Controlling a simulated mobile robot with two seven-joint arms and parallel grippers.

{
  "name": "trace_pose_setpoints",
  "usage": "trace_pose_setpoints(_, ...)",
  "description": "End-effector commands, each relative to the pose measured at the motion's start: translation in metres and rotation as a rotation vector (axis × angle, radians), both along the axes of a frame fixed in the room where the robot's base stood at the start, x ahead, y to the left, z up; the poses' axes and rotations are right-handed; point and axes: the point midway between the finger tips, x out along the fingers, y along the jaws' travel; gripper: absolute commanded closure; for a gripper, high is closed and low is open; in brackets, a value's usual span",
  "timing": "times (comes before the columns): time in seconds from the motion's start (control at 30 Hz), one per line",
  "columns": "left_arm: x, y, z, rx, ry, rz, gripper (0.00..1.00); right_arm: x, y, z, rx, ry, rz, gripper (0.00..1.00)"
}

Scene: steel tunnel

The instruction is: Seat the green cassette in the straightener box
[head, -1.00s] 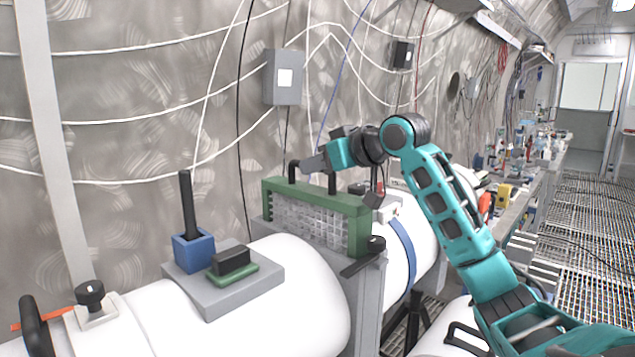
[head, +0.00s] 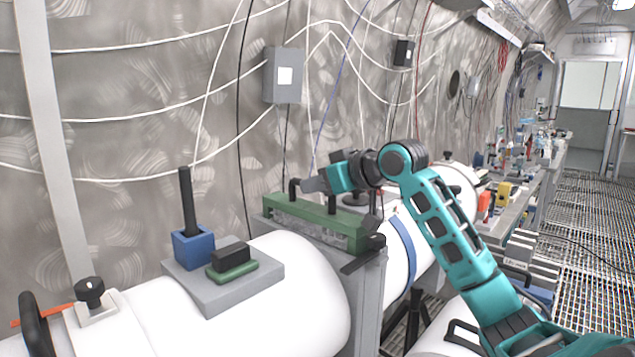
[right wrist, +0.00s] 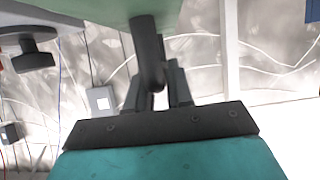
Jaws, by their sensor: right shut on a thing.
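The green cassette (head: 325,218) has a green top bar and a black handle. It is upright and sits low in the grey straightener box (head: 366,300) between the white pipe sections. Only its top bar and a thin strip of its mesh show; the rest is hidden inside the box. My right gripper (head: 306,186) is shut on the cassette's black handle, above the bar. In the right wrist view the fingers (right wrist: 160,95) close around the dark handle, with the green bar (right wrist: 110,10) above. My left gripper is not in view.
A grey plate (head: 215,297) on the near pipe carries a blue holder (head: 193,249) with a black rod and a green block with a black grip (head: 232,262). Black clamp knobs stand on the pipe and beside the box. A grey wall box (head: 284,76) hangs behind.

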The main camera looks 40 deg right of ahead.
Motion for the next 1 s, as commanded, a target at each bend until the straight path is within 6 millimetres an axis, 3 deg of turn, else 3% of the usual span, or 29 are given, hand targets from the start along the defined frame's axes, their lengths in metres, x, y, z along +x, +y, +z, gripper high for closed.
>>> trace_pose_setpoints(0.17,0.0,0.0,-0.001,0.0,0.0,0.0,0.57,0.0,0.0,0.001,-0.001,-0.009,-0.001,1.0)
trace_pose_setpoints(0.2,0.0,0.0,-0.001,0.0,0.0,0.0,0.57,0.0,0.0,-0.002,0.0,-0.001,0.0,0.76)
trace_pose_setpoints(0.43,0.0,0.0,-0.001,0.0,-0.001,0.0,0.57,0.0,0.0,-0.002,0.0,-0.001,0.0,0.54)
trace_pose_setpoints(0.67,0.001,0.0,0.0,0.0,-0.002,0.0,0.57,0.0,0.0,-0.002,0.0,-0.001,0.0,0.54)
trace_pose_setpoints(0.83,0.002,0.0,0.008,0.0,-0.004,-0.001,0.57,0.0,0.0,0.014,0.0,-0.004,0.0,0.54)
trace_pose_setpoints(1.0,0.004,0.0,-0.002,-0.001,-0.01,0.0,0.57,-0.031,-0.003,0.02,-0.005,-0.001,-0.001,0.54)
